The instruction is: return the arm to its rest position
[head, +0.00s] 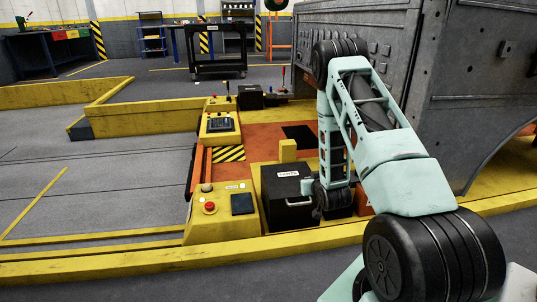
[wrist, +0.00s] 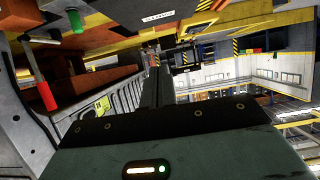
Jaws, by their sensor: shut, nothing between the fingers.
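My mint-green and black arm (head: 378,148) rises from the lower right of the head view, bends at a high black joint, and folds down toward the yellow and orange carrier (head: 215,228). Its lower end is beside a black box (head: 284,196) with a white label and a handle. I cannot tell whether it touches the box, and the fingertips are not clear there. In the wrist view my gripper (wrist: 156,82) shows as dark fingers together, with nothing between them. The wrist view is steeply tilted.
A large grey metal body (head: 470,85) stands close to the right of my arm. A control panel with a red button (head: 209,207) is left of the box. A red-handled lever (wrist: 46,96) is at left in the wrist view. The grey floor (head: 90,190) at left is clear.

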